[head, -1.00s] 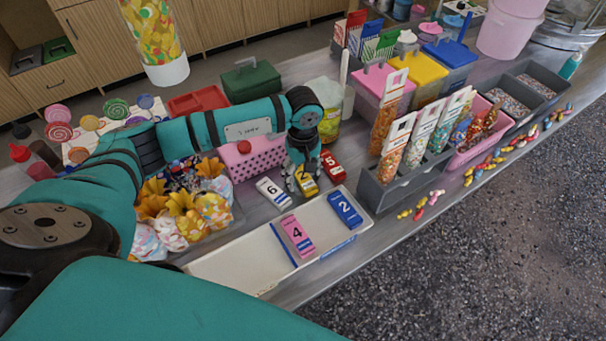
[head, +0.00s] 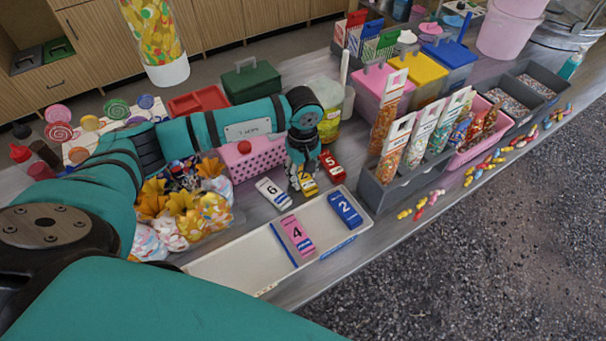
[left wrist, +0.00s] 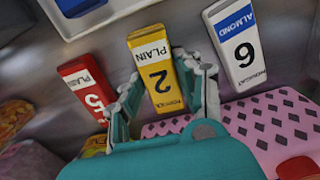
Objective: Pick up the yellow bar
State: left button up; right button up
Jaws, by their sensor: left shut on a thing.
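The yellow bar (head: 308,184) lies on the grey counter between the white bar (head: 273,194) and the red bar (head: 332,166). In the left wrist view the yellow bar (left wrist: 157,70) is marked "2" and "PLAIN". My left gripper (head: 301,184) comes down over it from behind. In the left wrist view the fingers of my left gripper (left wrist: 165,88) sit on either side of the yellow bar, shut on it. Whether the bar is clear of the counter I cannot tell. My right gripper is not in view.
A white tray (head: 235,268) in front holds a pink bar (head: 298,235) and a blue bar (head: 345,210). A pink dotted basket (head: 258,160) stands behind the white bar. A grey rack (head: 392,190) with sweet tubes stands to the right.

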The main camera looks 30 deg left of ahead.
aim_at(303, 175)
pick_arm(q)
notch_tip(303, 175, up, 4)
jog(key=shift+f+p, duration=0.1)
jog(key=shift+p, duration=0.75)
jog(key=s+d, duration=0.2)
jog(key=s, duration=0.2)
jog(key=s+d+p, duration=0.1)
jog(key=s+d, duration=0.2)
jog(key=s, duration=0.2)
jog(key=s+d+r, duration=0.1)
jog(key=s+d, duration=0.1)
jog(key=s, duration=0.3)
jog(key=shift+s+d, duration=0.1)
jog(key=shift+d, duration=0.1)
notch_tip(303, 175, up, 13)
jog(key=w+a+m, duration=0.1)
jog(key=a+m, duration=0.1)
jog(key=m, duration=0.9)
jog(key=shift+w, duration=0.35)
